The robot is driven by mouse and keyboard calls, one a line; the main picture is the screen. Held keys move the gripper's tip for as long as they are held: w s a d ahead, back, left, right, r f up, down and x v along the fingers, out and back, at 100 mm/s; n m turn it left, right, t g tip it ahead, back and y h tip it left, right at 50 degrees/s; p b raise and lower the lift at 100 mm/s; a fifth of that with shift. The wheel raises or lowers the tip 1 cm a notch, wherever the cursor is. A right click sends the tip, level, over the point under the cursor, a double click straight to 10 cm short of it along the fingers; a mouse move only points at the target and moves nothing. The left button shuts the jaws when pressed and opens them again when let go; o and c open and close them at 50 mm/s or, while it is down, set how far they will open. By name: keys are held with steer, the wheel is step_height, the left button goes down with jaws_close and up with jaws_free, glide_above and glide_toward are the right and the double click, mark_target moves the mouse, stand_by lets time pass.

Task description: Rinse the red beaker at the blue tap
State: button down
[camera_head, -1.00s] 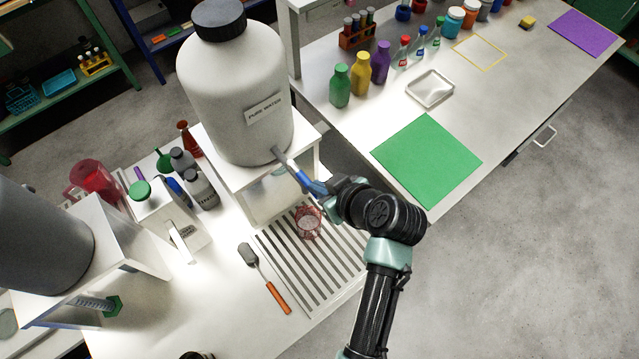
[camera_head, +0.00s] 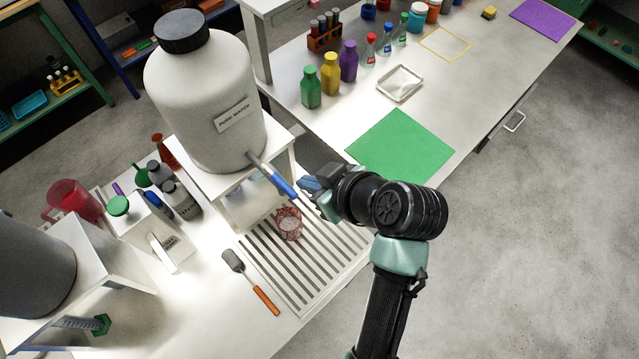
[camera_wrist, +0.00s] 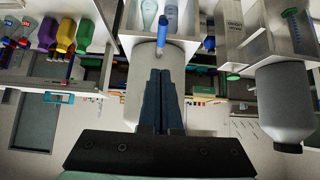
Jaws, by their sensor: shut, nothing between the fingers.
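The red beaker (camera_head: 289,223), clear with a red tint, stands on the slatted drain rack (camera_head: 312,262) below the tap. The blue tap (camera_head: 283,186) juts from the foot of the large white "PURE WATER" jug (camera_head: 205,95). My gripper (camera_head: 308,184) is just right of the tap's tip, shut and empty, with a small gap between them. In the wrist view, the shut fingers (camera_wrist: 163,75) point toward the jug, and the blue tap (camera_wrist: 165,28) shows beyond their tips. Whether water runs from the tap cannot be made out.
A spatula with an orange handle (camera_head: 265,302) lies left of the rack. A red jug (camera_head: 75,200), bottles and a grey tank (camera_head: 35,240) stand at left. A green mat (camera_head: 400,147) and coloured bottles are on the bench behind.

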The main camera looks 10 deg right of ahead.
steer(key=v, duration=0.3)
steer(key=shift+s+d, duration=0.1)
steer(key=shift+d, duration=0.05)
stand_by(0.4)
